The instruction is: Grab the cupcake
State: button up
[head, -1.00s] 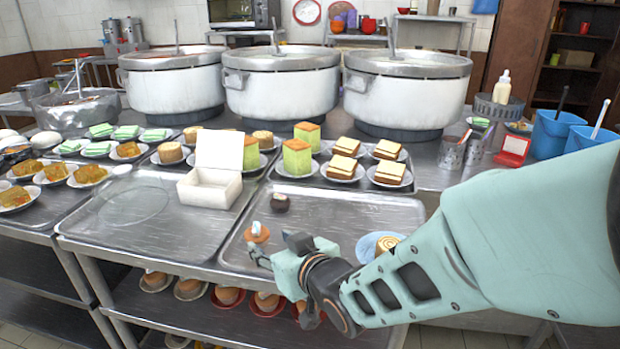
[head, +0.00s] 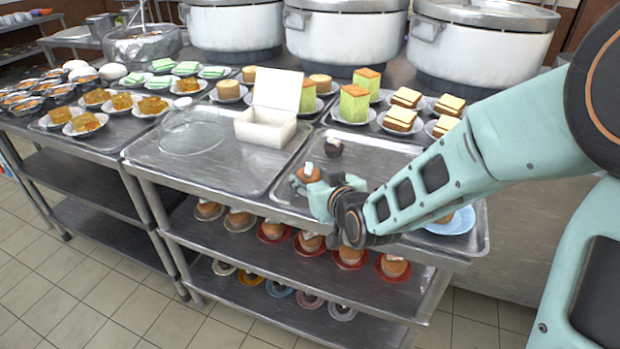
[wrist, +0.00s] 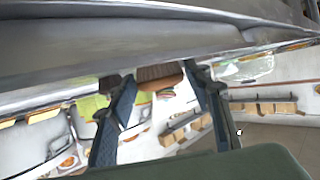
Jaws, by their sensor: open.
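A cupcake with an orange-brown body and pale top (head: 308,173) sits on the right metal tray (head: 290,190) near its front left edge. In the wrist view its ribbed brown side (wrist: 160,73) shows between the two fingers, with the picture upside down. My gripper (head: 315,186) is open, low at the tray, with its fingers on either side of the cupcake. I cannot tell whether they touch it. A second, dark cupcake with a white top (head: 333,147) stands just behind on the same tray.
An open white box (head: 265,128) stands on the left tray (head: 160,150). Plates of green cake (head: 354,104) and layered slices (head: 400,118) stand behind. Large pots (head: 345,35) line the back.

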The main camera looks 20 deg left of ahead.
jog(key=shift+x, duration=1.1)
jog(key=shift+r, duration=0.1)
jog(key=c, duration=0.8)
